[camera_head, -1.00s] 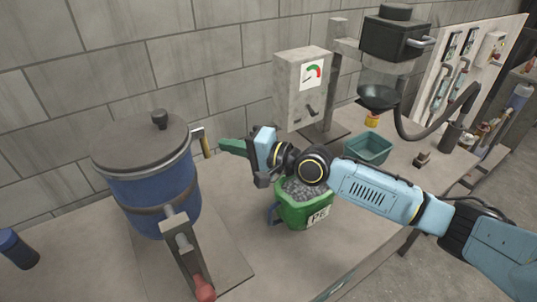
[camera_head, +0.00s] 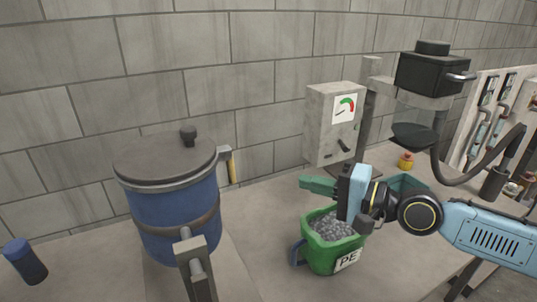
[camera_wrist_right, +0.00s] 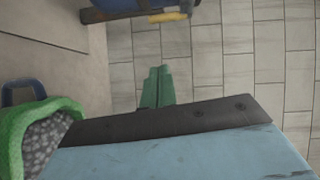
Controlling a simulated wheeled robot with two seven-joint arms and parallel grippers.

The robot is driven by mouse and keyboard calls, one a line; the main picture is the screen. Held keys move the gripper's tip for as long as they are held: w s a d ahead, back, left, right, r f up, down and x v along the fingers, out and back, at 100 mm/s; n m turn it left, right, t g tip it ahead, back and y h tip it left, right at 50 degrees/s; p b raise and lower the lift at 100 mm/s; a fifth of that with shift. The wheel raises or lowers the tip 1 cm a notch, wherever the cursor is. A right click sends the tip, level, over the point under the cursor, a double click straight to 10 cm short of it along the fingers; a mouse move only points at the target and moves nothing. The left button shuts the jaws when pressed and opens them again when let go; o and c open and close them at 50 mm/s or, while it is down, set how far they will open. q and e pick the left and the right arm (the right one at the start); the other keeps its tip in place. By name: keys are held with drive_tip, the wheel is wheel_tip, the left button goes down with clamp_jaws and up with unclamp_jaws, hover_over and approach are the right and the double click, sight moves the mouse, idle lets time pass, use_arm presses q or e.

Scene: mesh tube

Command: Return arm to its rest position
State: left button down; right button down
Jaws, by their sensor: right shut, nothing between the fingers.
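My right arm (camera_head: 488,237) comes in from the right in the head view. Its gripper (camera_head: 318,185) has green fingers that point left, above the green bucket and apart from it. In the right wrist view the two fingers (camera_wrist_right: 157,87) lie side by side, shut, with nothing between them. The green bucket (camera_head: 321,257), marked PE, stands on the table full of grey pellets, and its edge shows at the left of the wrist view (camera_wrist_right: 45,108). My left gripper is not in view.
A blue lidded drum (camera_head: 172,205) stands left on the table (camera_head: 255,225). A grey gauge box (camera_head: 333,122) and a machine with a black hopper (camera_head: 430,74) stand behind my right arm. A teal bin (camera_head: 411,187) is partly hidden by the arm. A dark blue cylinder (camera_head: 26,260) stands far left.

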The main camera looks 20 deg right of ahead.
drive_tip(key=s+a+f+n+g+h, duration=0.1)
drive_tip(key=s+a+f+n+g, duration=0.1)
drive_tip(key=s+a+f+n, duration=0.4)
drive_tip(key=s+a+f+n+g+h, duration=0.25)
drive_tip(key=s+a+f, duration=0.2)
drive_tip(key=f, duration=0.45)
drive_tip(key=s+d+f+n+g+h, duration=0.1)
drive_tip(key=s+d+f+g+h, duration=0.1)
drive_tip(key=s+d+f+h, duration=0.45)
drive_tip(key=s+d+f+g+h, duration=0.25)
drive_tip(key=s+d+f, duration=0.2)
drive_tip(key=s, duration=0.45)
wheel_tip(320, 180, down, 23)
drive_tip(key=g, duration=0.1)
drive_tip(key=s+d+f+g, duration=0.1)
drive_tip(key=s+d+f, duration=0.1)
drive_tip(key=s+f, duration=1.4)
drive_tip(key=shift+s+d+f+n, duration=0.25)
drive_tip(key=shift+s+d+n, duration=0.15)
drive_tip(key=shift+s, duration=0.5)
drive_tip(key=shift+y, duration=0.25)
